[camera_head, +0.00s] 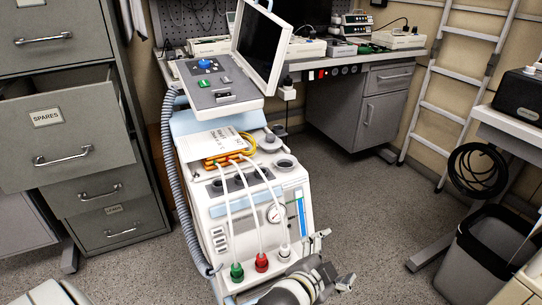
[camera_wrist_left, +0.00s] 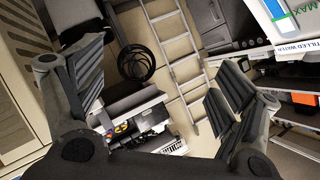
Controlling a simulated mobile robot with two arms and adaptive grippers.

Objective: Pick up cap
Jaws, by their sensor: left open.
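A white medical machine (camera_head: 215,215) on a cart stands in the middle of the head view. On its lower front are a green cap-like fitting (camera_head: 237,271), a red one (camera_head: 261,262) and a white one (camera_head: 284,252), each at the end of a pale tube. A grey round knob or cap (camera_head: 270,141) sits on its upper deck. I cannot tell which is the task's cap. My left gripper (camera_head: 337,258) is open and empty, low and just right of the white fitting, apart from it. In the left wrist view the spread fingers (camera_wrist_left: 160,80) hold nothing. My right gripper is out of view.
A grey filing cabinet (camera_head: 60,130) with a pulled-out drawer stands at the left. A workbench (camera_head: 340,58) is behind. A ladder (camera_head: 450,85), a coiled black cable (camera_head: 477,170) and a bin (camera_head: 475,255) are at the right.

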